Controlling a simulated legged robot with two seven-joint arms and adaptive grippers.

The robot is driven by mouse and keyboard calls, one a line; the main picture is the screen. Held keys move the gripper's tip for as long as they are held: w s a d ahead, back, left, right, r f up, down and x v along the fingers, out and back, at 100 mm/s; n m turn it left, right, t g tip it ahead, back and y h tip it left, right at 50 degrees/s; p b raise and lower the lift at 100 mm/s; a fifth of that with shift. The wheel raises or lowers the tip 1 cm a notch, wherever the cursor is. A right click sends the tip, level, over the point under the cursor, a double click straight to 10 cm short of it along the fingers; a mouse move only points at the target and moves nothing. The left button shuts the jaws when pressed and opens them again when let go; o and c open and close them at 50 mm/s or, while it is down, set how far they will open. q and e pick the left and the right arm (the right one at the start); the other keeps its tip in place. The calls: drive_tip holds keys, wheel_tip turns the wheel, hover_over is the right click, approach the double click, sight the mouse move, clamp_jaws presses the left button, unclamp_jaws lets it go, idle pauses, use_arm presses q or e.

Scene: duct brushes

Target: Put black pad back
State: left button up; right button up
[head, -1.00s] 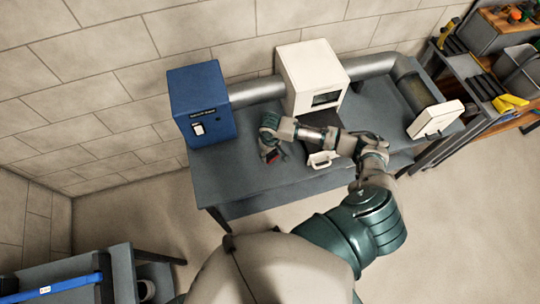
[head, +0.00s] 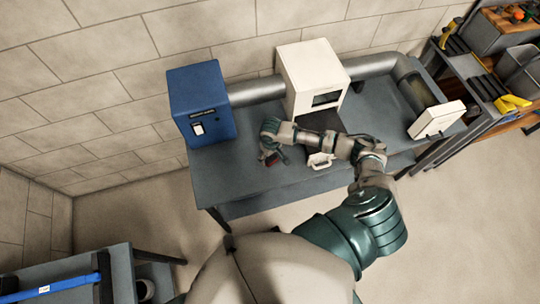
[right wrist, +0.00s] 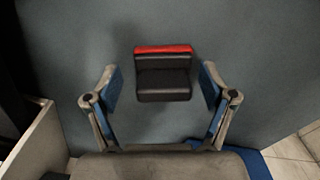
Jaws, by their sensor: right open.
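The black pad (right wrist: 163,84), a small block with a red strip along its far edge, lies on the grey-blue bench top in the right wrist view. My right gripper (right wrist: 160,92) is open, with one blue-padded finger on each side of the pad and a visible gap to both. In the head view my right gripper (head: 273,158) is low over the bench near its front edge, below the blue box. The pad is mostly hidden there by the gripper, with a little red showing. My left gripper is not in view.
A blue box (head: 200,104) and a white box (head: 312,75) stand on the bench (head: 235,178), joined by a grey duct (head: 258,90). A white-handled part (head: 320,160) is under my right forearm. An open duct end with a white flap (head: 436,120) is at right.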

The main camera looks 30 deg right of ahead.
drive_tip(key=shift+d+r, duration=0.1)
drive_tip(key=shift+d, duration=0.1)
drive_tip(key=r, duration=0.7)
drive_tip(key=r+p, duration=0.1)
drive_tip(key=r, duration=0.3)
drive_tip(key=shift+a, duration=0.3)
drive_tip(key=shift+d+r, duration=0.2)
drive_tip(key=shift+r, duration=0.25)
